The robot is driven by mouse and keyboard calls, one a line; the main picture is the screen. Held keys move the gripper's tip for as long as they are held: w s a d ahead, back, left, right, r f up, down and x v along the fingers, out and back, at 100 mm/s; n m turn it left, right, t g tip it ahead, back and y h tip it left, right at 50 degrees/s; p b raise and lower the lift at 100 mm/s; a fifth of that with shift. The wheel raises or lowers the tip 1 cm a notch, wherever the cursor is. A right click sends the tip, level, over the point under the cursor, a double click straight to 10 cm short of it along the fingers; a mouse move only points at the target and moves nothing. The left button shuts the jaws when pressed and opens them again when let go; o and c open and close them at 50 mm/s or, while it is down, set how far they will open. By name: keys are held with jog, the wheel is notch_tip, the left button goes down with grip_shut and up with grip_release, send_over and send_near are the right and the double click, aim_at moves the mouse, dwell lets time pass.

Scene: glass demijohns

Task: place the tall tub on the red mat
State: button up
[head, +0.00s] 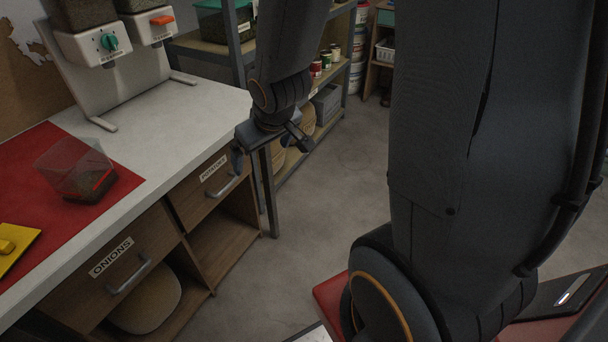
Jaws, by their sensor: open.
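A clear, open-topped tub (77,165) with some dark contents at its bottom stands on the red mat (30,150), near the mat's right edge. It is the only tub I see on the mat; I cannot tell for sure that it is the tall tub. The mat lies on the white counter and runs out of view at the left. My gripper (268,147) is beyond the counter's right edge, above the floor and clear of the tub. Its two fingers are apart, with nothing seen between them.
A yellow flat piece with a raised block (14,244) lies on the mat at the left. Dispensers (100,42) stand at the counter's back. Drawers with handles (130,275) are below. A shelf rack (240,50) stands behind my gripper. The white counter right of the mat is clear.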

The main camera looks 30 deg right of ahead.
jog(key=s+d+r+m+g, duration=0.1)
jog(key=s+g, duration=0.1)
jog(key=s, duration=0.5)
jog(key=s+d+r+m+g, duration=0.2)
jog(key=s+g, duration=0.1)
jog(key=s, duration=0.4)
jog(key=shift+s+m+g, duration=0.2)
jog(key=shift+m+g, duration=0.1)
jog(key=shift+d, duration=0.1)
